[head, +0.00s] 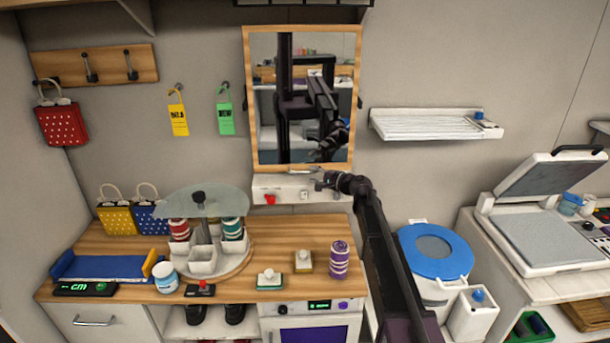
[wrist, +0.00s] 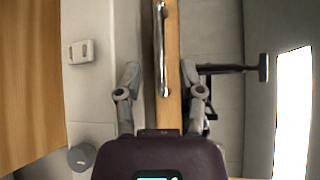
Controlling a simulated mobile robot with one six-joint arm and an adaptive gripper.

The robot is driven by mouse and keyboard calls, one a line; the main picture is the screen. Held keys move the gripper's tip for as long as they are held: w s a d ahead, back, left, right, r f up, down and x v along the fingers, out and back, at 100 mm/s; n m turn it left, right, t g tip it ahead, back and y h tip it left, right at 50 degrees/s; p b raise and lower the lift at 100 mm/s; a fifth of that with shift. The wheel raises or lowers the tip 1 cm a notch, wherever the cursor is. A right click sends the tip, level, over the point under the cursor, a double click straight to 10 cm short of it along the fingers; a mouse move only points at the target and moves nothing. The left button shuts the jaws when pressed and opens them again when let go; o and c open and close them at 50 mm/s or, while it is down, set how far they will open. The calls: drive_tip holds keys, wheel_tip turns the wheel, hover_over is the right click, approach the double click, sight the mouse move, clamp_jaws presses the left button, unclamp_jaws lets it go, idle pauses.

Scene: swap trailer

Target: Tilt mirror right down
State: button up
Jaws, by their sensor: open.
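The mirror (head: 258,100) hangs on the back wall in a light wooden frame, and its glass reflects my arm. A metal bar handle (head: 300,173) runs along its bottom edge. My gripper (head: 318,180) is at the lower right of the mirror, by the handle. In the wrist view the handle (wrist: 160,45) and the wooden frame strip (wrist: 173,50) lie between the spread fingers of my gripper (wrist: 160,78). The fingers are open, one on each side, and I see no clear grip. The exact gap in depth cannot be told.
A white wall box (head: 285,190) with a red knob sits just below the mirror. The wooden counter (head: 120,240) below carries a carousel (head: 205,255) and a purple striped can (head: 339,260). A white shelf (head: 425,124) is on the wall to the right.

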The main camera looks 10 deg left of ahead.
sight(305, 172)
drive_tip(key=shift+x, duration=2.25)
clamp_jaws()
